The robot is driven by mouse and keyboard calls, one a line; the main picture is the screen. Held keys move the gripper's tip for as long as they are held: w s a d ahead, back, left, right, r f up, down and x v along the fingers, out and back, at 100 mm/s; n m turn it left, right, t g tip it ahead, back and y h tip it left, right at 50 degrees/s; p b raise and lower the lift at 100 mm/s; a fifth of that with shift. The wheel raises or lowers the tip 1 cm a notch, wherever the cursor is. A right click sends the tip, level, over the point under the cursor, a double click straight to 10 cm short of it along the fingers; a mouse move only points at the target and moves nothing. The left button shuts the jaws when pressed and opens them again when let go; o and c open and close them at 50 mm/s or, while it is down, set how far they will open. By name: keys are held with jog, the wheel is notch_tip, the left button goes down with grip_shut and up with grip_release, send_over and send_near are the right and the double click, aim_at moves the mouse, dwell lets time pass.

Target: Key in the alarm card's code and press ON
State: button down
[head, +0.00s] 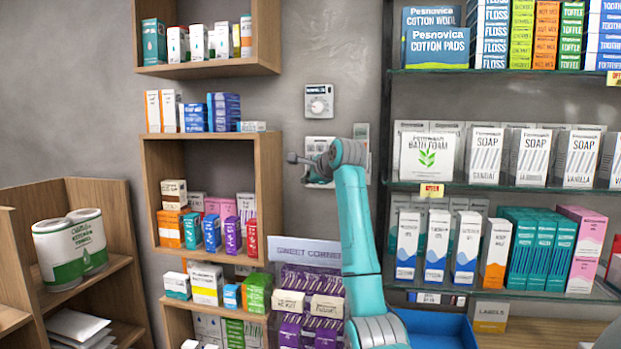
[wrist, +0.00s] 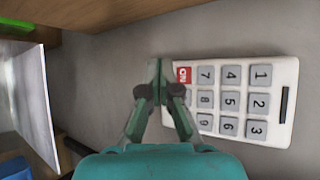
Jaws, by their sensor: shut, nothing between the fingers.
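The white keypad (wrist: 290,82) is on the wall, turned sideways in the wrist view, with grey number keys and a dark slot. Its red ON key (wrist: 184,75) is at the edge nearest my gripper (wrist: 157,70). My gripper is shut and empty, its tips just left of the ON key in that picture; I cannot tell whether they touch the wall. The fingers hide part of the keypad's near edge. In the head view my arm covers much of the keypad (head: 319,144). A pale card-like piece (head: 361,131) shows beside it, unreadable; I cannot tell if it is the alarm card.
A white dial box (head: 319,103) is on the wall above the keypad. A wooden shelf unit (head: 268,165) stands left, glass shelves (head: 470,187) with boxes right. The sweet display's sign (head: 303,250) and a blue tray (head: 440,326) are below. Bare wall surrounds the keypad.

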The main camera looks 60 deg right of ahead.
jog(key=shift+s+a, duration=0.25)
jog(key=shift+a, duration=0.3)
jog(key=shift+s+a, duration=0.2)
jog(key=shift+a, duration=0.35)
